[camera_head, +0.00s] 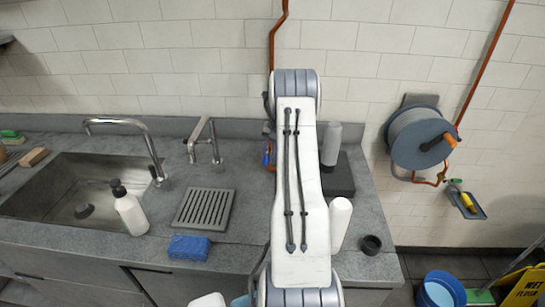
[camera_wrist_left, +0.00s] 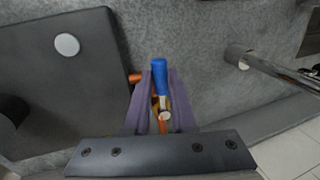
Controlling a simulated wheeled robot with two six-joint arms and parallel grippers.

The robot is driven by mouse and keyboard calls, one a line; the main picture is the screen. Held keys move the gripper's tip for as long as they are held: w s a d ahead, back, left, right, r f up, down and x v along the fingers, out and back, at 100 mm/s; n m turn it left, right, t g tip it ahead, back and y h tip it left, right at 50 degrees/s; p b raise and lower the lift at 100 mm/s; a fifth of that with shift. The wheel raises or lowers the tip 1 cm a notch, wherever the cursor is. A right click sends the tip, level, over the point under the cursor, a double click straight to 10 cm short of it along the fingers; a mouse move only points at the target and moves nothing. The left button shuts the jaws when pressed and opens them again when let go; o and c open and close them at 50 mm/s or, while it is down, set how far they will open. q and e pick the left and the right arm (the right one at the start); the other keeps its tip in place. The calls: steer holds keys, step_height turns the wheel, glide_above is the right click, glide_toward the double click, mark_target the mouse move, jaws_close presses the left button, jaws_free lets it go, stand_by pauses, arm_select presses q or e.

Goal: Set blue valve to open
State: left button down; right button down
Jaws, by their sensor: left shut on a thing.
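The blue valve handle (camera_wrist_left: 159,66) lies between the two purple fingers of my left gripper (camera_wrist_left: 160,80) in the left wrist view. The fingers are shut on it, with its rounded blue end sticking out past them. A brass body and a copper pipe (camera_wrist_left: 162,124) show below it, between the fingers. In the head view, a small part of the blue valve (camera_head: 267,157) shows at the left edge of my arm, near the back of the counter. My arm hides the rest of the valve and the gripper there. My right gripper is not seen.
A tap (camera_head: 206,142) and a drain grate (camera_head: 204,208) are left of the valve. A dark block (camera_head: 340,176) and a white cylinder (camera_head: 340,222) are right of my arm. A soap bottle (camera_head: 130,212) and blue sponge (camera_head: 189,247) are further left.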

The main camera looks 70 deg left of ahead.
arm_select(q)
steer(key=shift+n, duration=0.3)
steer(key=c, duration=0.7)
jaws_free()
steer(key=shift+w+d, duration=0.1)
steer(key=shift+c, duration=0.2)
steer(key=b+v, duration=0.2)
steer(key=v, duration=0.8)
steer(key=shift+r, duration=0.25)
